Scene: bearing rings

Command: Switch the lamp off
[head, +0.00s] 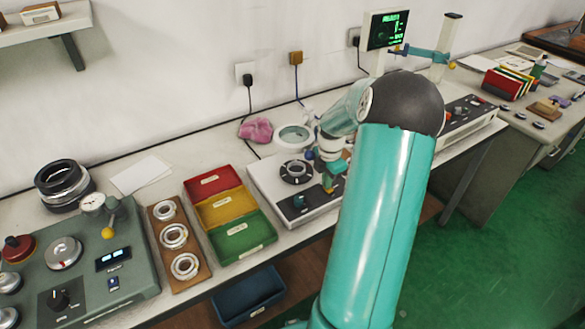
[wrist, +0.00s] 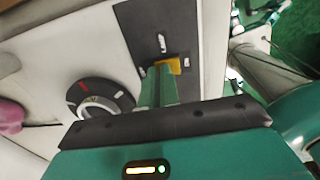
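A round magnifier lamp with a pale ring head (head: 294,137) stands behind a white control box (head: 262,182); I cannot tell whether it is lit. The box has a black dial (head: 297,172), which also shows in the wrist view (wrist: 98,97). A dark panel (wrist: 140,25) on the box carries small pale markings or levers (wrist: 162,43). My gripper (wrist: 162,72) is over this panel, its teal fingers close together with a yellow piece at the tip. Nothing is visibly held. The fingers hide part of the panel, so contact is unclear. In the head view my gripper (head: 329,180) is above the box's right part.
Red, yellow and green trays (head: 228,238) stand left of the box. A wooden board with white rings (head: 174,237) and a green console (head: 100,262) are farther left. A pink cloth (head: 256,130) lies behind. A green-lit screen (head: 388,30) stands at the back.

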